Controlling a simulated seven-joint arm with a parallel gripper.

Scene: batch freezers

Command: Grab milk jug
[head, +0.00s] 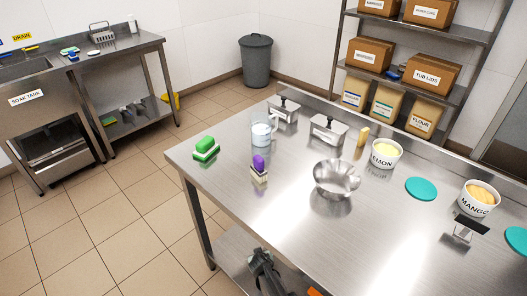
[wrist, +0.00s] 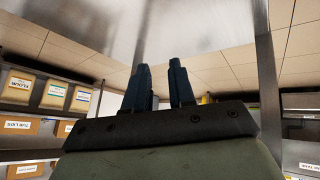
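The milk jug (head: 261,134) is a clear jug with white milk in it. It stands upright on the steel table (head: 215,165), toward the back left in the head view. My gripper (head: 259,256) is at the bottom of the head view, by the table's near edge and well apart from the jug. In the wrist view the two dark fingers (wrist: 159,70) stand apart with nothing between them. The jug is not visible in the wrist view.
A metal bowl (head: 336,178) and lemon tub (head: 385,154) are to the right.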

